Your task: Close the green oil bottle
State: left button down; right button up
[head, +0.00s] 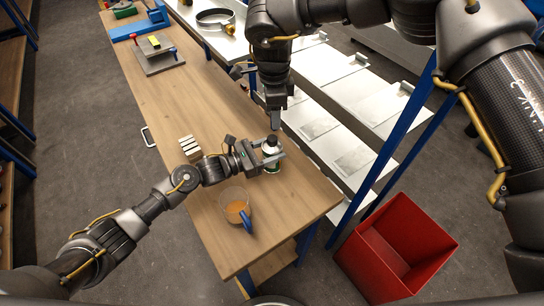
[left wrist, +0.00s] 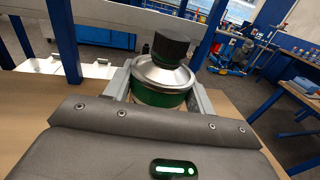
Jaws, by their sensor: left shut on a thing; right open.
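The green oil bottle (head: 271,151) stands upright near the table's right edge, with a silver shoulder and a black cap (left wrist: 171,48) on its top. In the left wrist view, its green body (left wrist: 160,97) is between my left fingers. My left gripper (head: 272,158) is shut on the bottle from the left side. My right gripper (head: 275,120) points down just above the black cap and is open and empty. The small gap between its fingers is hard to make out from the head. I cannot tell how tightly the cap sits.
A red bin (head: 400,245) stands on the floor at the right. A metal shelf (head: 335,125) runs beside the table.

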aim_at(272, 138)
jog(key=n, duration=0.3)
jog(key=shift+s+a, duration=0.2)
jog(key=shift+a, duration=0.1)
jog(key=shift+s+n, duration=0.1)
jog(key=shift+n, duration=1.2)
jog(key=shift+f, duration=4.05)
